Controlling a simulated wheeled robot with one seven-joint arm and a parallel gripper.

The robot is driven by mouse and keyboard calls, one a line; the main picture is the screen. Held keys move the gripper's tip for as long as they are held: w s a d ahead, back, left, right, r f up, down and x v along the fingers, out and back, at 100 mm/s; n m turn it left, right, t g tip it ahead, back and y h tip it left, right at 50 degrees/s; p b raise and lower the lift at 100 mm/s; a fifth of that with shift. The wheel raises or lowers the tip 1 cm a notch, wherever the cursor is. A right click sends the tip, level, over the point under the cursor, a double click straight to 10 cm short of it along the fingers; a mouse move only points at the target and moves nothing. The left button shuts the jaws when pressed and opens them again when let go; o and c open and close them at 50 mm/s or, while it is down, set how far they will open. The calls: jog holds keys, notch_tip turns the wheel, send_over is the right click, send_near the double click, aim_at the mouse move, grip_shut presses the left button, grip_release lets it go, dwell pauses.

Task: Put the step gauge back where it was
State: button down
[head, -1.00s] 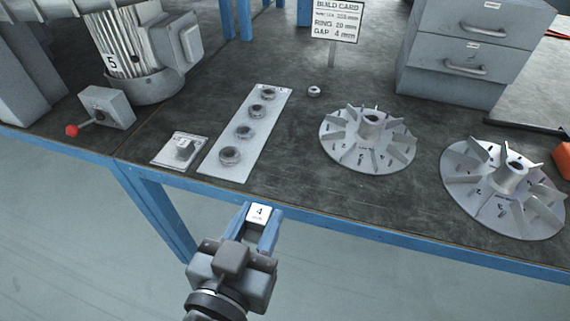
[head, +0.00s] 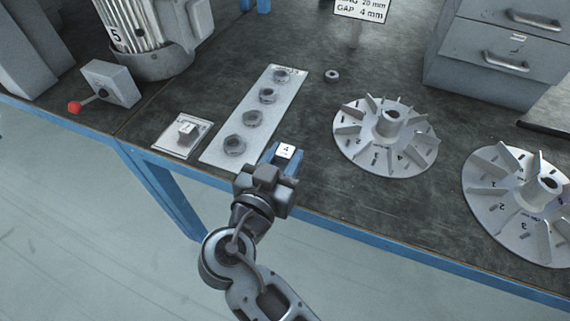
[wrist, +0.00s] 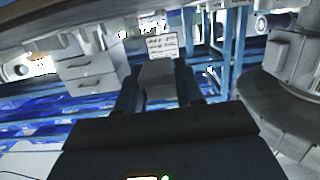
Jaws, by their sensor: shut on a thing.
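The step gauge (head: 286,151) is a small block with a white top face marked 4. My gripper (head: 282,155) is shut on it, just over the front edge of the bench, to the right of the ring plate's near end. In the wrist view the grey block (wrist: 157,82) sits between the two dark fingers. I cannot tell the height of the held gauge above the bench.
A long plate (head: 219,152) holds several dark rings. Two finned impellers (head: 385,135) (head: 515,205) stand to the right. A motor (head: 150,45), a red-knobbed lever box (head: 112,85), a build card (head: 361,10) and grey drawers (head: 490,60) surround the bench.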

jog(key=shift+w+f, duration=0.4)
jog(key=shift+w, duration=0.3)
jog(key=shift+f, duration=2.05)
jog(key=shift+f, duration=0.25)
jog(key=c, duration=0.7)
grip_release()
jog(key=shift+r, duration=0.1)
